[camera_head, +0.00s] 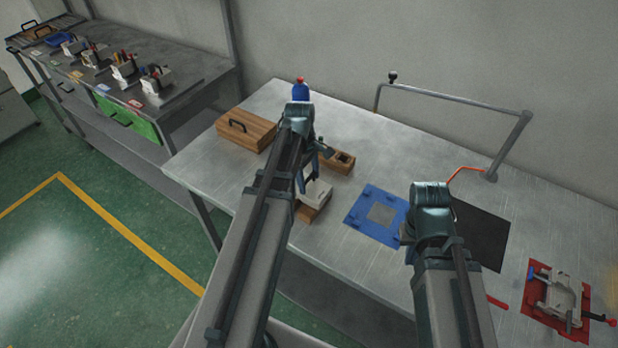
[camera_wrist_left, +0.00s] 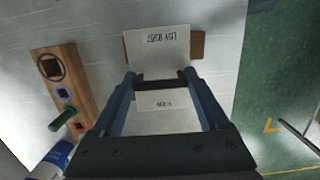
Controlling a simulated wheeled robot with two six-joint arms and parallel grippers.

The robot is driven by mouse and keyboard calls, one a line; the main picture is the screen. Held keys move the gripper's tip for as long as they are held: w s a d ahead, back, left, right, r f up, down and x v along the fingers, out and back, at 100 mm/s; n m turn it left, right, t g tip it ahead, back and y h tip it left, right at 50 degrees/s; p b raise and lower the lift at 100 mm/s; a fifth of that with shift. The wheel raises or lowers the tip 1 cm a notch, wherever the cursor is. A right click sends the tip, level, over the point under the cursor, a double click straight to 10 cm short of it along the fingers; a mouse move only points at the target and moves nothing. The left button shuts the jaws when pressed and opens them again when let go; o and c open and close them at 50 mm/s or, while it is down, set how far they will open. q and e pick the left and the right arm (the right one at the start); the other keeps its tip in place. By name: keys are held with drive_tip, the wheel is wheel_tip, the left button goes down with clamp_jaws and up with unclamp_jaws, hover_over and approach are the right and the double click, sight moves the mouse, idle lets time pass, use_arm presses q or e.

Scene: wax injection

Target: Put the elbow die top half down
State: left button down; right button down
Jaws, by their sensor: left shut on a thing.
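The elbow die top half is a pale, lettered block (camera_head: 318,192) with a dark handle bar. My left gripper (camera_head: 307,176) is shut on that bar, seen between the two blue fingers in the left wrist view (camera_wrist_left: 161,84). White lettered faces show beyond and below the bar (camera_wrist_left: 157,46). A brown wooden block (camera_head: 309,214) lies directly under the die near the table's front edge; its edge also shows in the left wrist view (camera_wrist_left: 197,46). I cannot tell whether the die touches it. My right arm is over the table's right part, its jaws hidden behind the arm.
A wooden box with a handle (camera_head: 246,130), a blue bottle (camera_head: 300,91) and a holed wooden block (camera_head: 338,161) stand nearby. A blue plate (camera_head: 377,215), a black mat (camera_head: 482,236) and a clamp fixture on a red base (camera_head: 557,296) lie rightward. A metal rail (camera_head: 455,97) rises behind.

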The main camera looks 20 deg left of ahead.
use_arm(q)
unclamp_jaws()
wheel_tip(320, 180, up, 13)
drive_tip(key=a+p, duration=0.1)
drive_tip(key=p, duration=1.2)
drive_tip(key=shift+a, duration=0.2)
drive_tip(key=shift+r, duration=0.1)
drive_tip(key=s+d+m+y, duration=0.1)
drive_tip(key=s+d+m, duration=0.5)
drive_tip(key=d+m, duration=0.4)
drive_tip(key=s+d+m+y, duration=0.1)
drive_tip(key=s+d+m, duration=0.6)
drive_tip(key=d+m, duration=0.3)
drive_tip(key=shift+d+y, duration=0.3)
drive_tip(key=shift+d, duration=0.9)
